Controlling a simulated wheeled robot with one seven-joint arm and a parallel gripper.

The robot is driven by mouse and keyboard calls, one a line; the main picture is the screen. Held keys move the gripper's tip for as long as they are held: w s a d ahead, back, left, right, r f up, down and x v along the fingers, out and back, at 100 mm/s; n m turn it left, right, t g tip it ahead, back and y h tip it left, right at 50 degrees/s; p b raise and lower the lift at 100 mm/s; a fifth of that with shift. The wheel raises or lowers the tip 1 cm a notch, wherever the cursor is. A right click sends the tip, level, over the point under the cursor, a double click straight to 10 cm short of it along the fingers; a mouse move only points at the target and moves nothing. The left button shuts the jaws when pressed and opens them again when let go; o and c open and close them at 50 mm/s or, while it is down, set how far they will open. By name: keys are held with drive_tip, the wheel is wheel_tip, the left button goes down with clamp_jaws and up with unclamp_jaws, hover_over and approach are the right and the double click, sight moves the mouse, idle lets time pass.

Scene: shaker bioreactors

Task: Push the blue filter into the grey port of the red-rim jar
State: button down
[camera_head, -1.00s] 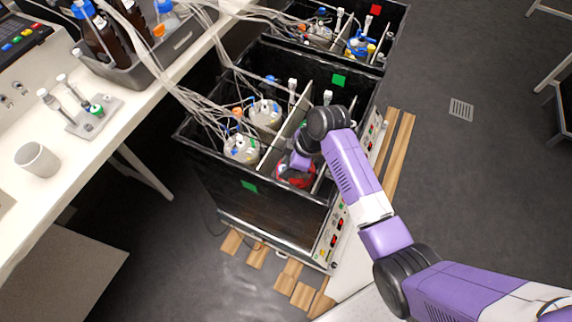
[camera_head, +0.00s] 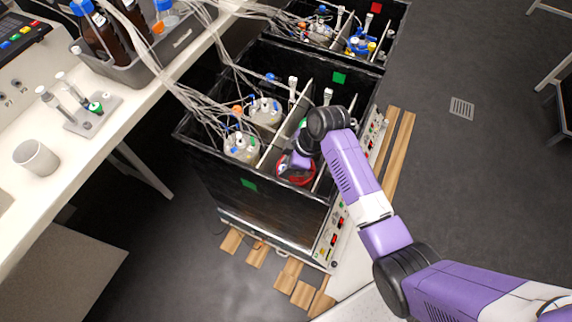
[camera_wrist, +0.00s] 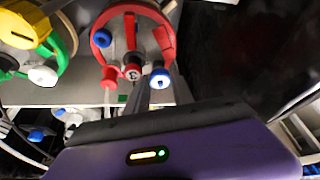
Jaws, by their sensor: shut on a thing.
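The red-rim jar (camera_head: 283,179) stands in the front right compartment of the near black box, partly hidden by my arm. In the wrist view its red rim (camera_wrist: 103,22) is at the top, with red fittings and a blue cap (camera_wrist: 102,38). The blue filter (camera_wrist: 160,80), with a pale centre, is at the tips of my gripper (camera_wrist: 152,92), by the jar's near rim. My gripper is shut on it. The grey port is not clearly seen; the filter and fingers may cover it. In the head view my wrist (camera_head: 300,158) is above the jar.
A jar with a green rim and yellow cap (camera_wrist: 38,22) stands left of the red-rim jar in the wrist view. Thin dividers (camera_head: 285,135) and black box walls (camera_head: 205,152) surround the jars. Cables (camera_head: 185,90) run from the bench into the left compartment.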

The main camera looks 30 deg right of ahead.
drive_tip(key=shift+f, duration=0.4)
idle(0.4)
drive_tip(key=c, duration=1)
unclamp_jaws()
drive_tip(key=shift+r, duration=0.15)
drive_tip(key=v, duration=0.7)
drive_tip(key=shift+d+r+b, duration=0.15)
drive_tip(key=shift+r+b, duration=0.1)
drive_tip(key=shift+b, duration=0.05)
